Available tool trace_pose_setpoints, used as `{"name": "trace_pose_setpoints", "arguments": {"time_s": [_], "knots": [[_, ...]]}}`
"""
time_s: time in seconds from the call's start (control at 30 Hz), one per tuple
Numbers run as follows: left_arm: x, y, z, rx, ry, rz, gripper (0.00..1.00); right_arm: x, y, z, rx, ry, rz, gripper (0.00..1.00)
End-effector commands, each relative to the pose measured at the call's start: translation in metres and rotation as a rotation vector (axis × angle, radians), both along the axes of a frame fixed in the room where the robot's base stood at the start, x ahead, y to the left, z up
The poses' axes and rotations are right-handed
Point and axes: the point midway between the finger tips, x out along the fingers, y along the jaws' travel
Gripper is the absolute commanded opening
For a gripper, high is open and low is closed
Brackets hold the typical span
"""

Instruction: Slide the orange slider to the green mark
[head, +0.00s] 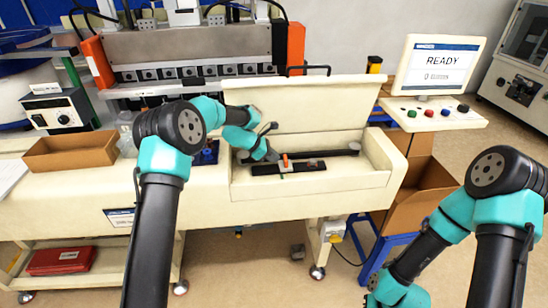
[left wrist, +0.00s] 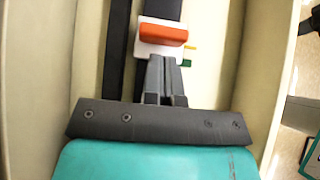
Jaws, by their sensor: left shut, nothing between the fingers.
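The orange slider (head: 285,160) stands on a black rail inside the open cream bin. In the left wrist view the orange slider (left wrist: 162,34) is a block on a white carriage (left wrist: 160,50). The green mark (left wrist: 187,62) shows just right of the carriage's lower edge, with a yellow mark (left wrist: 190,47) just above it. My left gripper (head: 274,157) is left of the slider in the head view. Its closed fingertips (left wrist: 163,58) are at the lower edge of the carriage in the wrist view; I cannot tell whether they touch. My right gripper is out of view.
The bin's raised lid (head: 310,105) stands behind the rail, and its walls surround the rail. A second dark bar lies parallel to the rail (head: 304,168). A screen reading READY (head: 443,64) and a panel with coloured buttons (head: 432,114) are at the right.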

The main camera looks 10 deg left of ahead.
Motion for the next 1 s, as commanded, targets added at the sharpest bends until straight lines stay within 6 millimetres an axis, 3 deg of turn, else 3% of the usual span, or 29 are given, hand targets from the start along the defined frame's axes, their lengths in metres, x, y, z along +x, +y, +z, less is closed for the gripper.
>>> {"name": "trace_pose_setpoints", "arguments": {"time_s": [0.27, 0.7, 1.0], "knots": [[-0.010, 0.034, 0.001, 0.000, 0.000, 0.001, 0.00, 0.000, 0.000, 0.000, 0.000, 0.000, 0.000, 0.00], [-0.028, 0.090, 0.056, 0.001, -0.002, 0.001, 0.00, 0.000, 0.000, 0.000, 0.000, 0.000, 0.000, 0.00], [-0.032, 0.103, 0.069, 0.000, -0.001, -0.001, 0.00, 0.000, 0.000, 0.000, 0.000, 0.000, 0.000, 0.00]]}}
